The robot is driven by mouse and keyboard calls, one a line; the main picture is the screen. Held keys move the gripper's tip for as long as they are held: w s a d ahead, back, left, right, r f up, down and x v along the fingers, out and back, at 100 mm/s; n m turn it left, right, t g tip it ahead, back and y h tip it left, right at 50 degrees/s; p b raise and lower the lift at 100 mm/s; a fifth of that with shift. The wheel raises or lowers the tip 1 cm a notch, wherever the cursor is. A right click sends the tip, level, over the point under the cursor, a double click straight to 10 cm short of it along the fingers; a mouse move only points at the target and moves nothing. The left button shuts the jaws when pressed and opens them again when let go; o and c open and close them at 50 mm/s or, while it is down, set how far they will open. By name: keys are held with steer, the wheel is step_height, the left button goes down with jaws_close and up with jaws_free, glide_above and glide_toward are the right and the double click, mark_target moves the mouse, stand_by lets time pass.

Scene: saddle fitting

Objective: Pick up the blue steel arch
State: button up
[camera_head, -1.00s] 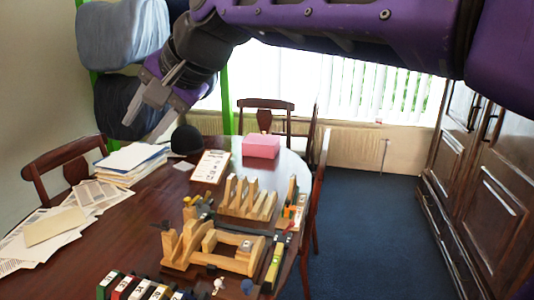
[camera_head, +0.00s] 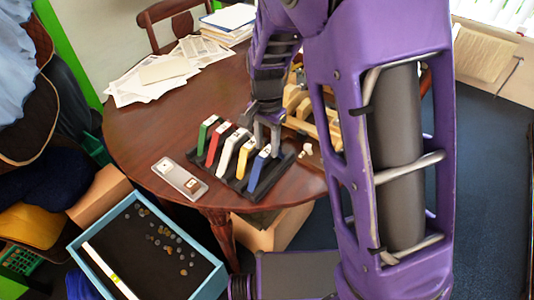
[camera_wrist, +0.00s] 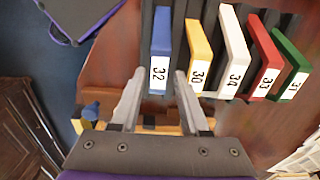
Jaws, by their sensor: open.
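The blue steel arch (camera_head: 258,170) stands at the right end of a row of coloured arches in a black rack (camera_head: 284,168). In the wrist view the blue arch (camera_wrist: 161,40) carries a white label reading 32. My gripper (camera_wrist: 158,78) is open and empty there, its two fingers on either side of the label end of the blue arch, with the tips near it. In the head view my gripper (camera_head: 265,138) is over the rack, by the far end of the blue arch, and its fingertips are partly hidden.
A yellow arch (camera_wrist: 199,42) labelled 30 stands close beside the blue one, then white, red and green arches. A grey tray (camera_head: 180,180) lies left of the rack. A blue-rimmed bin (camera_head: 82,262) stands below the table.

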step_height(320, 180, down, 6)
steer(key=shift+s+b, duration=0.15)
steer(key=shift+b, duration=0.55)
steer(key=shift+r, duration=0.1)
jaws_close()
